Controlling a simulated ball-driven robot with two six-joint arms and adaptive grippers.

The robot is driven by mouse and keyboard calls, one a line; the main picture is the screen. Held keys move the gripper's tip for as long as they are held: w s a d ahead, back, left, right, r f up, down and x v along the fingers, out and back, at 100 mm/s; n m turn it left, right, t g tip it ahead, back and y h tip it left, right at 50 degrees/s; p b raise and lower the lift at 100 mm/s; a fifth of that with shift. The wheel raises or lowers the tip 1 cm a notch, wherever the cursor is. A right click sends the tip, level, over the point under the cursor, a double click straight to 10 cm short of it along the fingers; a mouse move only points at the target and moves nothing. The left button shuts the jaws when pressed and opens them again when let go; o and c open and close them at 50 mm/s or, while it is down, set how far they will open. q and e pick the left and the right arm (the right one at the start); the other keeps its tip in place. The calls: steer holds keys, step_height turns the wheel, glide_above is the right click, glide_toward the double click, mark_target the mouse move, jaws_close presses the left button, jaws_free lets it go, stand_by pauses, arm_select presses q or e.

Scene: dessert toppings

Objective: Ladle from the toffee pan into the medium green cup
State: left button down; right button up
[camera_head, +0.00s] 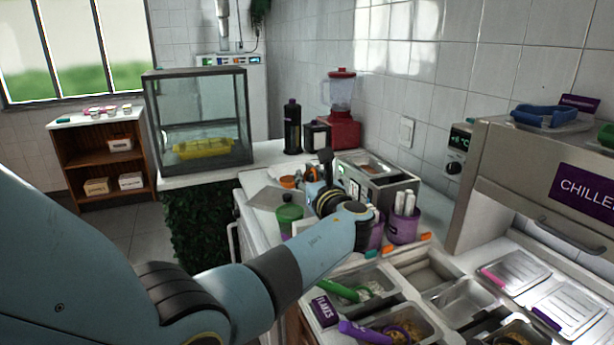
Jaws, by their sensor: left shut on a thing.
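My left gripper (318,183) is beside the steel warmer (398,189), seen mostly from behind my arm. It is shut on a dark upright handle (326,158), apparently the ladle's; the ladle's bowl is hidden. The warmer has a brown-topped well (368,166), which may be the toffee pan; no label on it can be read. My right gripper is not in view.
A purple holder (404,230) with white sticks stands right of my wrist. Topping trays (466,297) with green and purple scoops lie in front. An orange cup (288,182) is behind the green one. A red blender (341,128) and a glass case (199,115) stand farther back.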

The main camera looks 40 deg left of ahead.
arm_select(q)
steer(key=s+a+f+n+b, duration=0.1)
steer(key=s+f+n+b, duration=0.2)
steer(key=f+n+b, duration=0.3)
steer(key=s+a+f+n+y+b, duration=0.1)
steer(key=f+n+b, duration=0.5)
steer(key=n+b, duration=0.8)
steer(key=shift+s+a+b, duration=0.55)
steer(key=shift+s+b, duration=0.4)
steer(key=shift+b, duration=3.05)
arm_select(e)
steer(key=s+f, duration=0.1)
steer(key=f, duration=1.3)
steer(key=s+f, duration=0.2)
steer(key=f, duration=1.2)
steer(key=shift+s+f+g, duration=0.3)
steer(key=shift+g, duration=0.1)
arm_select(q)
steer(key=shift+r, duration=0.1)
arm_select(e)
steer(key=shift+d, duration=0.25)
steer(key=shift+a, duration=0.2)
